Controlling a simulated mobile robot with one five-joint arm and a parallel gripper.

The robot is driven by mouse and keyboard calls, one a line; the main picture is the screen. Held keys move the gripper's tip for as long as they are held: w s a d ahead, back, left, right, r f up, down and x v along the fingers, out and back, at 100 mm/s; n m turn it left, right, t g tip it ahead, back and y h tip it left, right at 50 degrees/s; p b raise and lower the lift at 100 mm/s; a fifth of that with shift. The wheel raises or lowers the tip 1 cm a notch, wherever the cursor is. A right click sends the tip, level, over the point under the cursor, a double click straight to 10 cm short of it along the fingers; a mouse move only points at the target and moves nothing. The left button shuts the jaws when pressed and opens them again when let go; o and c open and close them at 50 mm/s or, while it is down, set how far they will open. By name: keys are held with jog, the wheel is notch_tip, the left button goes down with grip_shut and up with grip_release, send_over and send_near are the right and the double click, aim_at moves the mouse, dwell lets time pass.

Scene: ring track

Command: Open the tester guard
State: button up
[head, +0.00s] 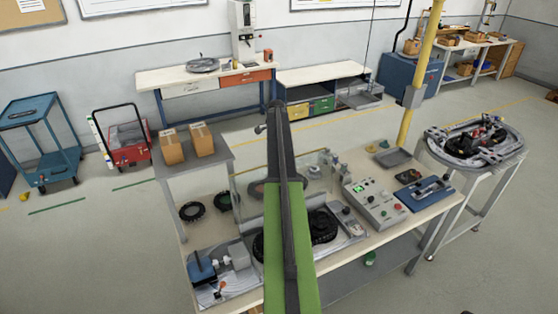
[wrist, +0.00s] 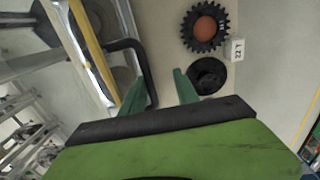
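The tester guard shows in the head view as a clear panel with a thin frame (head: 312,173), standing upright over the tester on the middle bench. My green and dark arm crosses in front of it and hides its middle and my gripper. In the wrist view my gripper (wrist: 162,90) is open, its two green fingers spread apart. A black bent handle bar (wrist: 143,68) joins the frame with a yellow edge (wrist: 95,50) at the left. The bar's lower end shows between the fingers, nearer the left one; I cannot tell whether they touch.
The bench (head: 345,240) also carries a control box (head: 375,203) with a green display and a blue fixture (head: 430,190). A toothed wheel (wrist: 205,28) and a black wheel (wrist: 207,76) lie right of the fingers. A yellow post (head: 420,75) rises behind the bench.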

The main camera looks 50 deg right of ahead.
jog(key=shift+r, duration=0.1)
notch_tip(320, 180, up, 7)
jog(key=p, duration=0.7)
jog(key=shift+w, duration=0.2)
jog(key=shift+d+r, duration=0.1)
jog(key=w+a+n+g+h, duration=0.1)
jog(key=w+a+n, duration=0.1)
jog(key=a, duration=1.1)
jog(key=w+a+n+g, duration=0.1)
jog(key=a+n, duration=0.2)
jog(key=a, duration=1)
jog(key=s+a+f+n+t+b, duration=0.1)
jog(key=a+f+n+b, duration=0.5)
jog(key=a, duration=0.7)
jog(key=s+a+f+n+t+b, duration=0.1)
jog(key=a+f+n+b, duration=0.45)
jog(key=a, duration=0.85)
jog(key=s+a+f+n+t+b, duration=0.15)
jog(key=a+f+n+b, duration=0.5)
jog(key=a, duration=0.65)
jog(key=shift+g+y, duration=0.4)
jog(key=shift+g, duration=0.05)
notch_tip(320, 180, down, 4)
jog(key=b, duration=0.4)
jog(key=shift+f, duration=0.2)
